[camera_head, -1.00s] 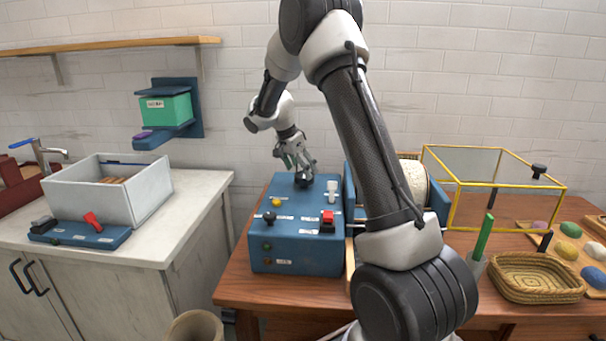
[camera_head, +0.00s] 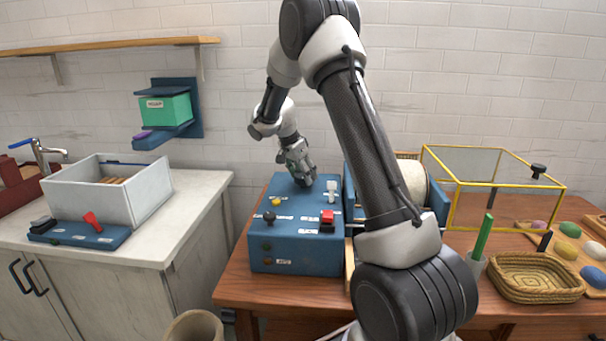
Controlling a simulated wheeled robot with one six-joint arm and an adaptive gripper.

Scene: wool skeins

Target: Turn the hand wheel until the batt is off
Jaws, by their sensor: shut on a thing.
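My gripper (camera_head: 303,180) is at the back of the top face of a blue control box (camera_head: 290,258). It points down and is shut on a dark knob there, which the fingers now almost wholly hide. I cannot tell whether this knob is the hand wheel. A cream drum (camera_head: 416,182), seemingly covered in wool, stands in a blue frame to the right of the box. My arm hides much of the drum, and I cannot make out the batt's edge.
The box top also bears a yellow button (camera_head: 276,202), a black knob (camera_head: 269,216), a white lever (camera_head: 331,187) and a red switch (camera_head: 327,217). A yellow-edged clear case (camera_head: 505,163), a woven basket (camera_head: 535,291) and a green stick (camera_head: 484,236) stand to the right.

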